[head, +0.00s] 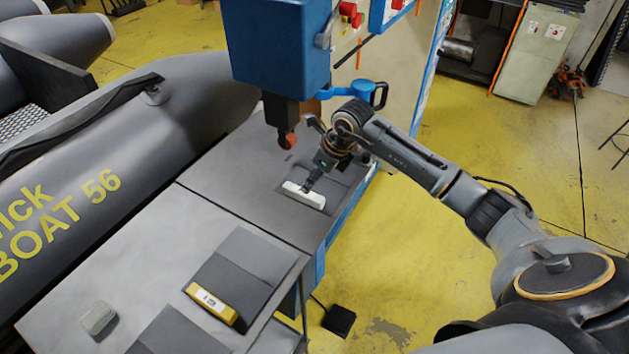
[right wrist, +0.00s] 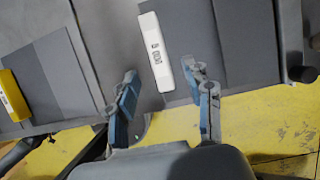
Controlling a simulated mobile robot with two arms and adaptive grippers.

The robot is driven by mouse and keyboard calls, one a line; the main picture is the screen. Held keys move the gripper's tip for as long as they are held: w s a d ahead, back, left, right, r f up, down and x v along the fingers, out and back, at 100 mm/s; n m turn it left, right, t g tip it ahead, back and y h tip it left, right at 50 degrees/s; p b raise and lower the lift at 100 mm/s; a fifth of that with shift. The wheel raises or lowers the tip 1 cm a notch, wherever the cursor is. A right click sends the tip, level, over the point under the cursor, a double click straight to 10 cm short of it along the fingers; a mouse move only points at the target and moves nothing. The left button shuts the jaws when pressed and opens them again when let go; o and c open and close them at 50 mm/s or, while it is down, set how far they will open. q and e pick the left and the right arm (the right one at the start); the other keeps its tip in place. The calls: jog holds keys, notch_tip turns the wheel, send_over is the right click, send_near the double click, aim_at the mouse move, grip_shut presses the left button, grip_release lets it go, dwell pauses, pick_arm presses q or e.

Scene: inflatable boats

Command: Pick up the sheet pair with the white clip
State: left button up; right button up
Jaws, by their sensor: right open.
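The sheet pair (head: 325,180) is dark grey and lies flat on the grey table under the machine, with the white clip (head: 304,196) along its near edge. In the right wrist view the white clip (right wrist: 156,52) bears dark marks, and grey sheet (right wrist: 235,50) extends to its right. My right gripper (head: 307,186) is over the clip in the head view. In the right wrist view my right gripper (right wrist: 165,97) is open and empty, its blue-padded fingers apart, with the clip ahead of the gap between them. My left gripper is not in view.
A second sheet pair (head: 243,272) with a yellow clip (head: 211,303) lies on the nearer table. A grey block (head: 98,318) sits at that table's left. The blue machine head (head: 280,48) hangs close beside my right gripper. A grey boat (head: 130,150) stands left.

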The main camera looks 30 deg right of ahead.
jog(key=shift+w+a+f, duration=0.2)
jog(key=shift+f, duration=0.4)
jog(key=shift+a+f+p, duration=0.1)
jog(key=shift+f+p, duration=0.15)
jog(key=shift+p, duration=0.2)
jog(key=p+x, duration=0.1)
jog(key=x, duration=0.2)
jog(key=shift+w+a+f+p, duration=0.15)
jog(key=shift+a+p, duration=0.05)
jog(key=shift+p, duration=0.2)
jog(key=shift+w+f, duration=0.2)
jog(key=shift+f, duration=0.4)
jog(key=shift+r, duration=0.1)
grip_shut()
